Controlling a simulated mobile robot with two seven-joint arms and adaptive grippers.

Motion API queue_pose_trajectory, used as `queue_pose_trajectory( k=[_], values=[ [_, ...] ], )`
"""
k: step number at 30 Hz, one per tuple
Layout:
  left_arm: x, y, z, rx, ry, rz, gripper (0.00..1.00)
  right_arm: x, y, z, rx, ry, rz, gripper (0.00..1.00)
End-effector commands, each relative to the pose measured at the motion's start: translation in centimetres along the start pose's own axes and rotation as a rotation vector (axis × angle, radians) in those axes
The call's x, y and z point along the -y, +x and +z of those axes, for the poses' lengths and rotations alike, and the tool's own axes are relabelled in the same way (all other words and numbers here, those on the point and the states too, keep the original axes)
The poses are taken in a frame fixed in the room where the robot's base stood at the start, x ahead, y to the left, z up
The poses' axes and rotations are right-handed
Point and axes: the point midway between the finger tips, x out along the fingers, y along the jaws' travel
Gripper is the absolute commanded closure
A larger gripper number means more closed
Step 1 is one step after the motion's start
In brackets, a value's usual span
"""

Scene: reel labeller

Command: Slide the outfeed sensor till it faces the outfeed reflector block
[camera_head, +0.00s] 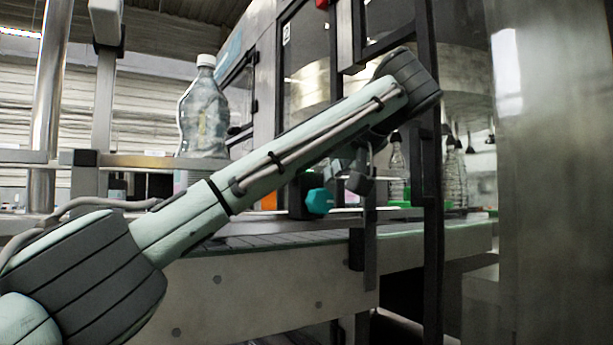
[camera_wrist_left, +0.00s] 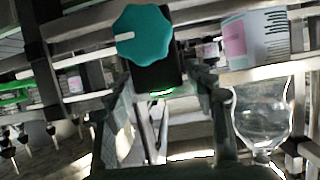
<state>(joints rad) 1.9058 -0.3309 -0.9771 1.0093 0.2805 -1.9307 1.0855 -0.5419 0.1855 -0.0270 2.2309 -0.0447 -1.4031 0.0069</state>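The sensor appears to be the black block with a teal knob (camera_head: 319,201), on the rail along the conveyor. In the left wrist view, which is upside down, the teal knob (camera_wrist_left: 143,33) is large and a green light glows on the black body (camera_wrist_left: 156,76). My left gripper (camera_head: 360,182) hangs from the wrist just right of the knob. Its fingers (camera_wrist_left: 163,88) are spread either side of the black body's end in the wrist view; contact cannot be told. An orange patch (camera_head: 268,200) shows behind my arm; I cannot tell whether it is the reflector block. My right gripper is not in view.
A large clear bottle (camera_head: 203,115) stands left of my forearm. Clear bottles (camera_head: 455,177) stand behind a dark upright post (camera_head: 432,190) at the right. The conveyor's side panel (camera_head: 270,290) runs below the rail. A steel column (camera_head: 552,180) fills the right side.

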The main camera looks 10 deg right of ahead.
Motion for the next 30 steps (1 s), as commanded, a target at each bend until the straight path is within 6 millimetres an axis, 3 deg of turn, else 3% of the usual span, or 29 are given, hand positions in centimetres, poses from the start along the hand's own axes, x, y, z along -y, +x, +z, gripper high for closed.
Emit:
queue_pose_trajectory(
  k=[13,30],
  values=[
    [-0.1,-0.9,0.1,0.001,0.000,0.001,0.38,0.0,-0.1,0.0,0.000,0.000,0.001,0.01],
    [0.0,-10.6,-0.1,-0.005,-0.001,-0.001,0.38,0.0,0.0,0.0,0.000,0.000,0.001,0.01]
  ],
)
